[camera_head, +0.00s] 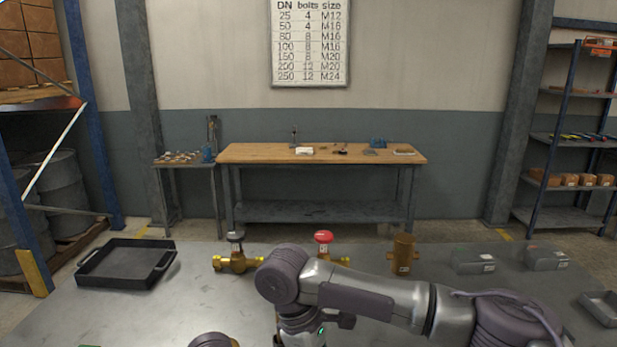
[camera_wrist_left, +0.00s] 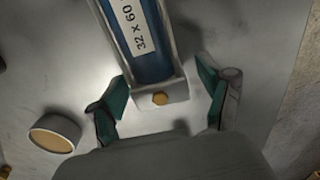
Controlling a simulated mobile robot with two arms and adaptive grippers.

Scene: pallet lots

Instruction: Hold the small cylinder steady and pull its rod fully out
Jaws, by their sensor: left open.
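The small cylinder (camera_wrist_left: 148,58) shows in the left wrist view, with a blue body, a white label reading "32 x 60" and a grey end block. A small brass-coloured hexagonal piece (camera_wrist_left: 160,99) sits on the end block; I cannot tell whether it belongs to the rod. No rod is clearly visible, and the cylinder's far end is cut off by the top edge. My left gripper (camera_wrist_left: 162,88) is open, its green-padded fingers on either side of the end block with gaps visible. In the head view, neither the cylinder nor gripper fingers can be made out.
A round tan-topped object (camera_wrist_left: 54,133) lies left of the gripper. On the grey table, a black tray (camera_head: 125,264), two brass valves (camera_head: 236,262) (camera_head: 323,252), a brass fitting (camera_head: 403,254) and grey bins (camera_head: 546,258) stand toward the back. My arm crosses the middle and right.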

